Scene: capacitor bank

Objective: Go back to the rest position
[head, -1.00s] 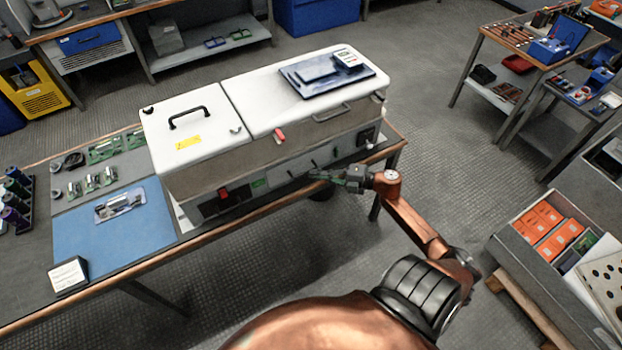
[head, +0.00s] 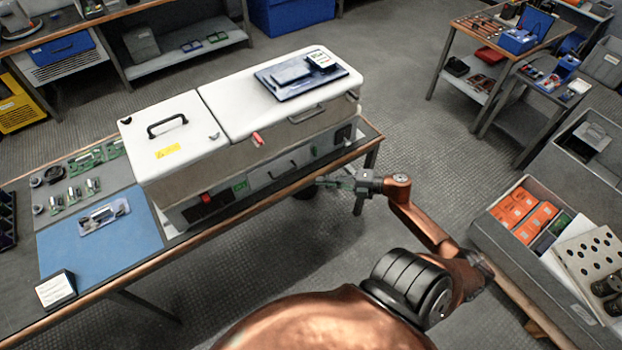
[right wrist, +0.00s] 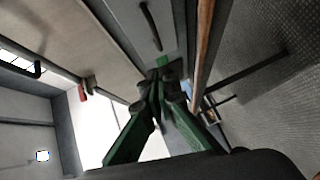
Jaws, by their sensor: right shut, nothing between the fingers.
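My right gripper (head: 324,181) is shut and empty. In the head view it hangs in front of the table's front edge, near the right end of the large white-lidded bank unit (head: 225,95). In the right wrist view its green fingers (right wrist: 160,88) meet at their tips, with the unit's grey front panel and a black handle (right wrist: 151,25) beyond them. The fingertips look apart from the panel. My left gripper is not in view.
The workbench (head: 200,236) carries the unit, a blue mat (head: 130,250) and small boards. A grey bin with orange boxes (head: 515,208) stands at the right. Side tables (head: 490,60) stand at the back right. The floor between is clear.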

